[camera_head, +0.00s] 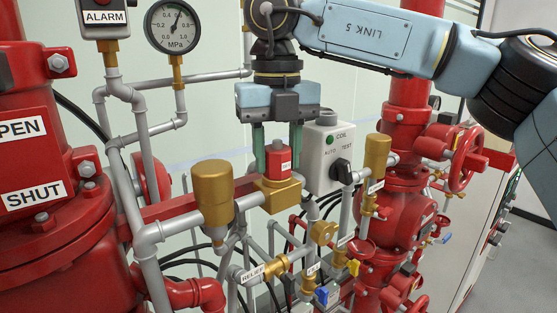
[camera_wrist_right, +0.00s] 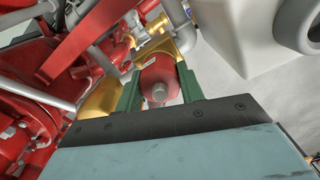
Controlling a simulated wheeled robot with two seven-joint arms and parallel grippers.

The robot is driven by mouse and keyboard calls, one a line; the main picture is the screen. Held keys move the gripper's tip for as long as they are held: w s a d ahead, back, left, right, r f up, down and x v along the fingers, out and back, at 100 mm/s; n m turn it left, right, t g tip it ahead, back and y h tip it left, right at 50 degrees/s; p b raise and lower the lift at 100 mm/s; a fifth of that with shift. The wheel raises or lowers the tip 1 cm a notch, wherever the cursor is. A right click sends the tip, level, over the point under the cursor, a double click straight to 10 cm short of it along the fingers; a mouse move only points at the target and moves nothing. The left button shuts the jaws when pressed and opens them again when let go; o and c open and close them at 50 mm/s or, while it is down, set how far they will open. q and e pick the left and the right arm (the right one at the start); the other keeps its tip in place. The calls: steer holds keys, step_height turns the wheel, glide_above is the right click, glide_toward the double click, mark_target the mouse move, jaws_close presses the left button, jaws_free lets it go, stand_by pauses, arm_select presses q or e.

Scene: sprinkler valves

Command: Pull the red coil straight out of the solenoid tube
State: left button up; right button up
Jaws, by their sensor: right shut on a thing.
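The red coil (camera_head: 279,160) sits upright on the brass valve body (camera_head: 277,192) in the middle of the head view. My right gripper (camera_head: 278,150) comes down from above, its two green fingers on either side of the coil, shut on it. In the right wrist view the red coil (camera_wrist_right: 159,82) is between the green fingers (camera_wrist_right: 160,90), with a grey round stub at its near end. The solenoid tube is hidden inside the coil. My left gripper is not in view.
A grey coil control box (camera_head: 327,155) with a black switch stands close to the right of the gripper. A brass cylinder (camera_head: 212,190) is to the left. Grey pipes, red valves (camera_head: 455,157) and a pressure gauge (camera_head: 172,26) surround the spot.

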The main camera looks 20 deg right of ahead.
steer(key=shift+r, duration=0.2)
steer(key=shift+r+p, duration=0.7)
steer(key=shift+r, duration=0.05)
jaws_close()
steer(key=shift+r, duration=0.2)
steer(key=shift+r+p, duration=2.25)
steer(key=shift+r, duration=0.45)
steer(key=shift+r+p, duration=0.8)
steer(key=shift+r, duration=0.6)
